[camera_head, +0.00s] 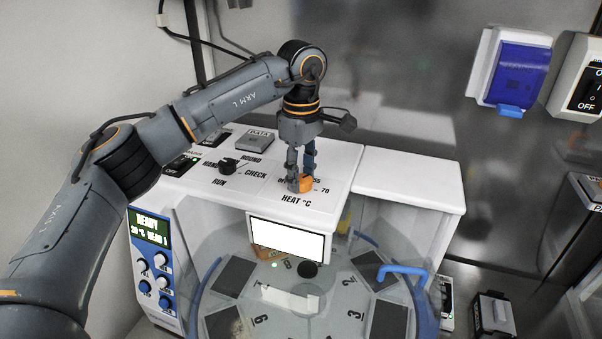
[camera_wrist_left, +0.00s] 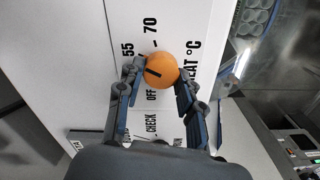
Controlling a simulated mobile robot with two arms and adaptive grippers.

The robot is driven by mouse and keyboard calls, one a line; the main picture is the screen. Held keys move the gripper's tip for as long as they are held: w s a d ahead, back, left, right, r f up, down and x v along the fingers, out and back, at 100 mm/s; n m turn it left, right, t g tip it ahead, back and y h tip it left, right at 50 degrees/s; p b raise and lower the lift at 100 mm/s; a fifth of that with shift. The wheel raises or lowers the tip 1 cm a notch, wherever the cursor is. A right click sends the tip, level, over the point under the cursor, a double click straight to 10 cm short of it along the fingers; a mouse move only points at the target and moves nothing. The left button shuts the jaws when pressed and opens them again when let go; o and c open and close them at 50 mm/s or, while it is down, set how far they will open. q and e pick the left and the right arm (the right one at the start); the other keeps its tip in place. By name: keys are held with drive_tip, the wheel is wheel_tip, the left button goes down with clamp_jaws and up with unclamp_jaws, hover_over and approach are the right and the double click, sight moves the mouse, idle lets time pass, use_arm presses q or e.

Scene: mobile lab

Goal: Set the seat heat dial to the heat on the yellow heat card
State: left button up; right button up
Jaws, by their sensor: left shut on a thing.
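The seat heat dial is an orange knob (camera_head: 306,184) on the white machine top, above the words HEAT °C. It also shows in the left wrist view (camera_wrist_left: 161,70), with a short black line across it and OFF, 55 and 70 printed around it. The line lies toward the OFF and 55 side; its exact setting is hard to tell. My left gripper (camera_head: 300,182) points down with its fingers on either side of the knob, shut on it; its fingers also show in the left wrist view (camera_wrist_left: 160,73). I cannot make out a yellow heat card. My right gripper is not in view.
A blank white panel (camera_head: 287,240) hangs on the front. Below is a clear-covered carousel with a blue handle (camera_head: 402,271). A blue-covered box (camera_head: 516,72) is on the wall.

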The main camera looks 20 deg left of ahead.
sight(303, 177)
use_arm(q)
drive_tip(key=m, duration=0.4)
drive_tip(key=shift+w+r+m, duration=0.1)
drive_tip(key=shift+m, duration=0.2)
drive_tip(key=m, duration=0.4)
drive_tip(key=shift+d+m, duration=0.1)
drive_tip(key=shift+m, duration=0.2)
drive_tip(key=o, duration=1.2)
wheel_tip(303, 177, up, 12)
drive_tip(key=shift+f, duration=0.1)
